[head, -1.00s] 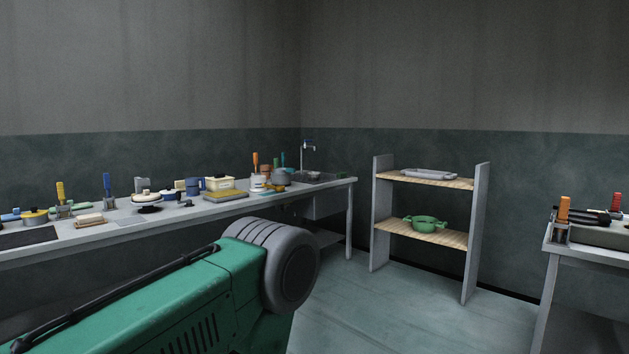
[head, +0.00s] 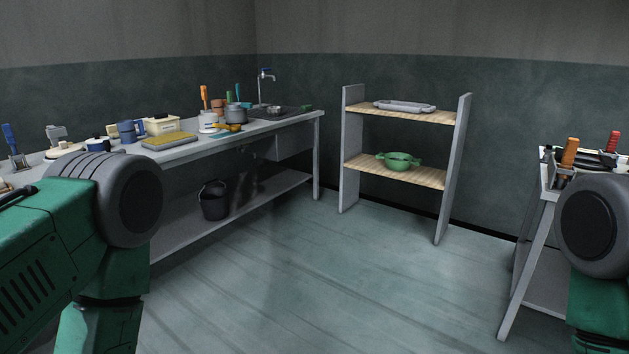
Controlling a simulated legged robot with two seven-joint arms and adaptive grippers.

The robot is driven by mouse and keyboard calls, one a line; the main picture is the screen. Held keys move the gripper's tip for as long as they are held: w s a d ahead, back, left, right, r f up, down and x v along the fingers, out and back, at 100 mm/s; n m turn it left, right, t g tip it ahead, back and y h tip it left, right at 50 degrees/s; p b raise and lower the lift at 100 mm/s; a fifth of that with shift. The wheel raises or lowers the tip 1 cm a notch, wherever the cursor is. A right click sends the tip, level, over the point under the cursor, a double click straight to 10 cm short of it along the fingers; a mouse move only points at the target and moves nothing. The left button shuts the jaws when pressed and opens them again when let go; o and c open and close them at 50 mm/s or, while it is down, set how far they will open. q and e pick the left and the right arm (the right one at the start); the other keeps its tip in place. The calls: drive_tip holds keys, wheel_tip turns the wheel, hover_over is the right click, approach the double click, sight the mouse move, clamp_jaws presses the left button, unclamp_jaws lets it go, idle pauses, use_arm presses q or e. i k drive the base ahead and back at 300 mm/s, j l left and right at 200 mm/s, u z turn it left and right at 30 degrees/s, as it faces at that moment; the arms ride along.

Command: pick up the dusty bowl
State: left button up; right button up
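A green bowl-like vessel (head: 398,161) with side handles sits upright on the lower board of the shelf unit (head: 349,150) across the room. It is too small in view to tell if it is dusty or is the task's bowl. No other clear bowl stands out among the items on the long bench. Parts of both my arms show at the left and right edges, but neither gripper is in view.
A grey tray (head: 404,107) lies on the upper shelf. The long bench (head: 262,127) at left is crowded and has a sink; a black bucket (head: 214,200) stands beneath. Another table (head: 520,262) is at right. The floor (head: 330,270) between is clear.

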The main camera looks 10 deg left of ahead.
sight(273, 111)
drive_tip(key=i+j+u, duration=0.1)
drive_tip(key=i+u, duration=0.35)
drive_tip(key=i, duration=2.1)
